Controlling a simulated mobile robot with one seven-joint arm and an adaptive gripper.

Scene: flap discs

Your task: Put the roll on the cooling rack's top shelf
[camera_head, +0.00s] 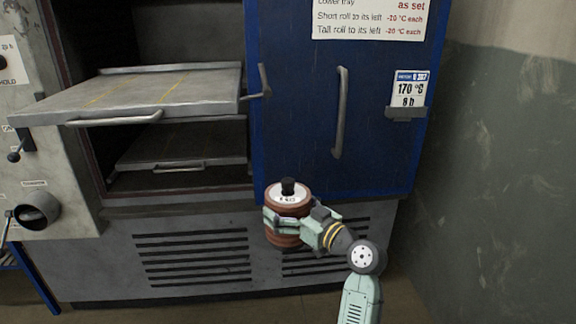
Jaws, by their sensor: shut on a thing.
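The roll (288,196) is a reddish-brown stack with a white labelled top and a black knob. The label on top is too small to read surely. I cannot make out a cooling rack with certainty; only a bit of a blue frame (36,283) shows at the lower left edge.
The oven stands open with an upper tray (150,93) pulled out and a lower tray (185,147) inside. The blue door (300,120) has a handle and a 170 °C card (410,90). A wall (510,150) stands at the right.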

